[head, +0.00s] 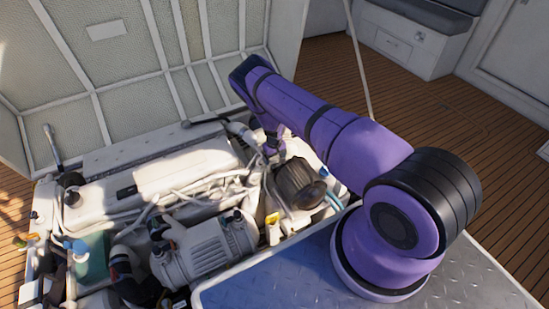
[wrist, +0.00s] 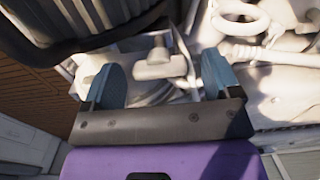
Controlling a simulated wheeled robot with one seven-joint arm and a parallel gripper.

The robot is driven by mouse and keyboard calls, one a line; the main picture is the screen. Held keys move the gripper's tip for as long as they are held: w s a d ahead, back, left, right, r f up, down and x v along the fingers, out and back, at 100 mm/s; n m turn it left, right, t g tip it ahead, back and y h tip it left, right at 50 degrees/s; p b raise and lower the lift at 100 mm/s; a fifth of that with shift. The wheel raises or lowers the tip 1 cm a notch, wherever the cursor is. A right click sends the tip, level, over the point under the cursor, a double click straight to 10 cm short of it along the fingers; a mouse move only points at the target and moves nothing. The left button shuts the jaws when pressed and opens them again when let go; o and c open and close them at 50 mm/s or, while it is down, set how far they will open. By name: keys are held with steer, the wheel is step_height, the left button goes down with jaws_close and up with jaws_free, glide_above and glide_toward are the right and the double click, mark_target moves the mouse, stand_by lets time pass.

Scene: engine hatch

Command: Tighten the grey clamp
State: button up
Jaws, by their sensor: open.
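My gripper (wrist: 161,80) is open in the wrist view, with its two blue-grey fingers spread apart. A pale grey T-shaped handle (wrist: 160,65) stands between the fingers, with a gap on each side. Curved pale bands show below it, partly hidden by my gripper's dark palm. The handle looks like part of the grey clamp, but I cannot tell for certain. In the head view my purple arm reaches over the engine, and my gripper (head: 272,146) points down beside the dark round filter. The clamp cannot be made out there.
A dark ribbed cylinder (head: 300,183) stands close to my gripper and fills the wrist view's upper left. White hoses (wrist: 240,25) lie at the upper right. The open hatch lid (head: 110,70) rises behind the engine. A metal plate (head: 285,275) lies in front.

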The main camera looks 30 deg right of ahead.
steer(key=c, duration=0.9)
steer(key=m, duration=0.4)
steer(key=shift+m, duration=0.4)
steer(key=m, duration=0.9)
steer(key=shift+m, duration=2.2)
